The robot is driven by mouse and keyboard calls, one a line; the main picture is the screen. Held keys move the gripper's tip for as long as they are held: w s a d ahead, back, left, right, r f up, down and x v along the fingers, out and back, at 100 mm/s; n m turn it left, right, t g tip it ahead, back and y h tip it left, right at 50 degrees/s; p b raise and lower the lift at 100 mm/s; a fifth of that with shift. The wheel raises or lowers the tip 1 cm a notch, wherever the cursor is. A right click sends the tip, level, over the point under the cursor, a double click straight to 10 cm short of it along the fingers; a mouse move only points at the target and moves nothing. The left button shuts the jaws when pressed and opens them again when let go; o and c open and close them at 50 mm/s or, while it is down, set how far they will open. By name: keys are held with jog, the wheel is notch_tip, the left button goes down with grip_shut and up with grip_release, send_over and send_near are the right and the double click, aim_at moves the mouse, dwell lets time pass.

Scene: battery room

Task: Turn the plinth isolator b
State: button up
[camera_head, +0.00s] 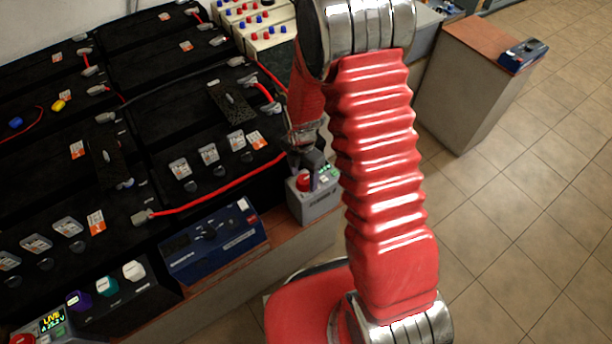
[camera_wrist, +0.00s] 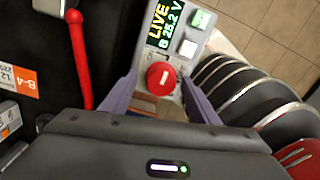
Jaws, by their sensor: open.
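A grey isolator box (camera_head: 316,203) with a red round knob (camera_head: 303,181) stands on the plinth just below my gripper (camera_head: 312,158). In the wrist view the red knob (camera_wrist: 161,79) has a pale bar mark and sits between the two purple-grey fingers of my gripper (camera_wrist: 159,84). The fingers are open, one on each side, with gaps visible beside the knob. I cannot read a letter naming the box for certain.
Another LIVE box (camera_head: 50,322) stands at the bottom left, near purple, teal and white knobs. A blue unit (camera_head: 213,243) lies left of the nearer box. Black batteries (camera_head: 200,130) with a red cable (camera_head: 215,205) fill the left. Tiled floor (camera_head: 530,200) is clear at right.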

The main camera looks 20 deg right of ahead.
jog(key=shift+f, duration=0.2)
jog(key=shift+c, duration=0.5)
jog(key=c, duration=0.9)
jog(key=shift+w+d, duration=0.1)
jog(key=shift+d, duration=0.05)
jog(key=shift+c, duration=0.2)
